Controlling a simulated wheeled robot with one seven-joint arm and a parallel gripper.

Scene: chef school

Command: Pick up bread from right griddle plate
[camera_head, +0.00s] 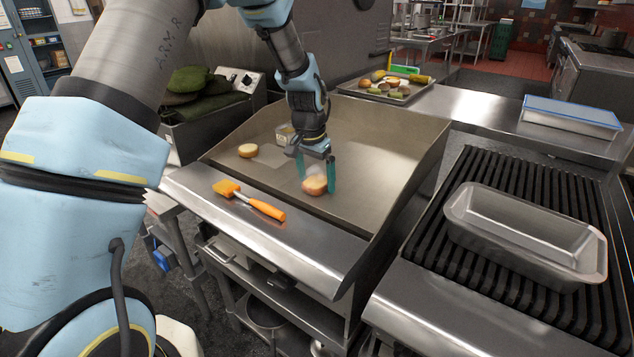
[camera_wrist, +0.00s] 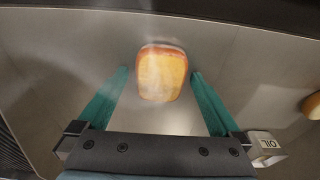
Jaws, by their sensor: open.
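The bread (camera_head: 315,185) is a small toasted piece lying on the right part of the griddle plate (camera_head: 385,160). In the wrist view the bread (camera_wrist: 162,73) is golden with a browner edge, and faint steam or haze lies over it. My gripper (camera_head: 316,172) is open just over the bread, with one green finger to either side. In the wrist view the fingers of my gripper (camera_wrist: 160,78) stand apart from the bread, with gaps on both sides. Whether the fingertips touch the plate cannot be told.
A second bread piece (camera_head: 248,150) lies on the griddle's left part. A small box marked OIL (camera_wrist: 265,145) stands near my gripper. An orange-handled brush (camera_head: 262,207) lies on the front ledge. A metal loaf pan (camera_head: 525,236) sits on the grill to the right.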

